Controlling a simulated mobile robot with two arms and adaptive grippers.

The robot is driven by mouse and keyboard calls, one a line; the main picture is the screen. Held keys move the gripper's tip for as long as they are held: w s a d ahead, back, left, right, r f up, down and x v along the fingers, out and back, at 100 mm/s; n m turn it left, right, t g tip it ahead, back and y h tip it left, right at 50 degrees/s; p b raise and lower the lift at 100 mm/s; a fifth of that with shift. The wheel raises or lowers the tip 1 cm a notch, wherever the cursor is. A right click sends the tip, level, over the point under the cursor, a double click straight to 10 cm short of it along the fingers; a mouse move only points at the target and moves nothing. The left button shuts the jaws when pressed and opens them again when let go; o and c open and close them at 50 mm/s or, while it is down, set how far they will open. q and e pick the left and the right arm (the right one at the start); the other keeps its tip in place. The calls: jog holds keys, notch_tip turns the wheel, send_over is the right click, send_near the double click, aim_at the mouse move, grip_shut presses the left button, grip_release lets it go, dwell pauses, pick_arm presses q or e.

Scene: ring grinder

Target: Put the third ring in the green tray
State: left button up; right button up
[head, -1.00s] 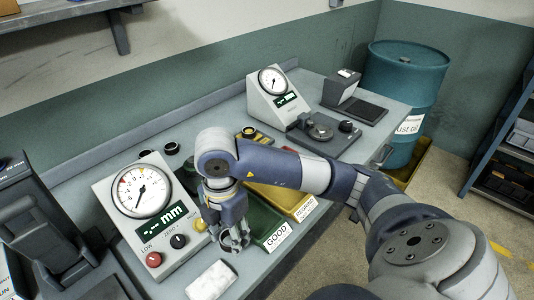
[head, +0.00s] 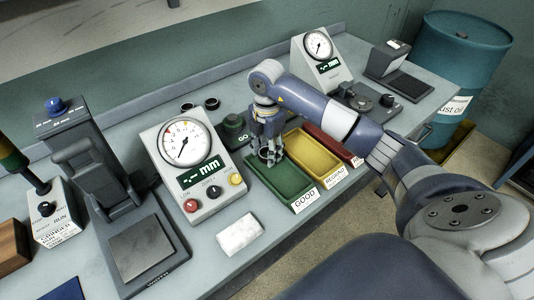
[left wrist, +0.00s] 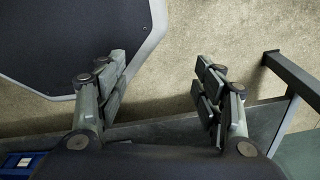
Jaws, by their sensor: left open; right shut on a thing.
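The green tray (head: 302,190), labelled GOOD, sits on the bench just right of the large dial gauge. My right gripper (head: 268,158) points down over the far left part of this tray. It is shut on a small ring (head: 265,154), which the fingers partly hide. I cannot tell whether the ring touches the tray floor. My left gripper (left wrist: 160,80) is open and empty in the left wrist view, above the floor and away from the bench top.
A yellow tray (head: 316,160) and a red tray (head: 333,146) stand right of the green one. The dial gauge (head: 190,160) stands left, a white block (head: 240,234) in front. Two small dark round pieces (head: 211,103) lie behind the gauge. A blue drum (head: 455,80) stands at the right.

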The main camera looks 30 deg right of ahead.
notch_tip(320, 180, down, 2)
jog(key=shift+s+f+p, duration=0.1)
jog(key=shift+p, duration=0.3)
jog(key=shift+f, duration=0.25)
jog(key=o, duration=0.9)
pick_arm(q)
jog(key=shift+s+a+r, duration=0.4)
jog(key=shift+s+a, duration=0.15)
pick_arm(e)
jog(key=shift+o, duration=0.2)
pick_arm(q)
jog(key=shift+w, duration=0.1)
